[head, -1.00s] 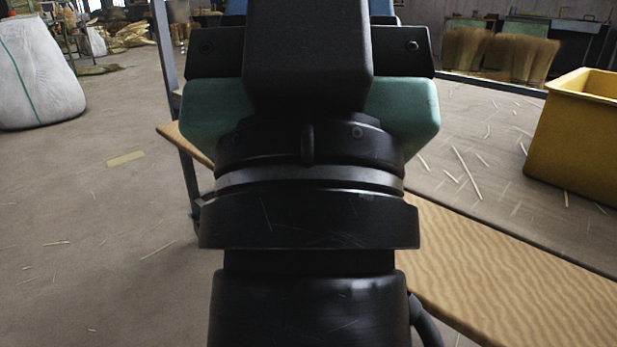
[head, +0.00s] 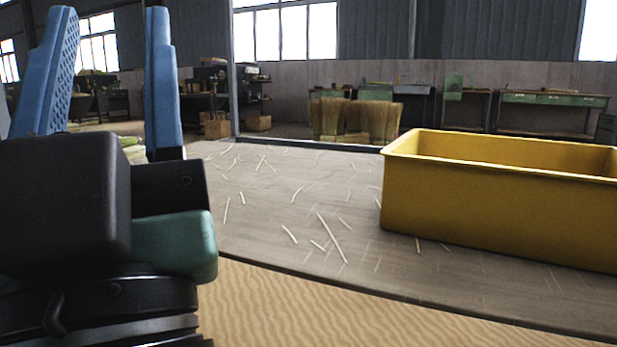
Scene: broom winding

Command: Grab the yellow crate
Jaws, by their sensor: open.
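The yellow crate (head: 500,215) stands upright on the table at the right in the head view. Its right end is cut off by the picture edge, and its inside is mostly hidden behind the near wall. My gripper (head: 108,75) is at the left, with its two blue fingers pointing up in the picture and spread wide apart. It is open, and nothing shows between the fingers. It is apart from the crate, well to its left. The lower part of the left finger is hidden by my dark wrist.
The grey table top (head: 290,215) between my gripper and the crate is clear except for scattered straw bits. Broom bundles (head: 358,120) stand behind the table, with green workbenches (head: 555,98) along the back wall.

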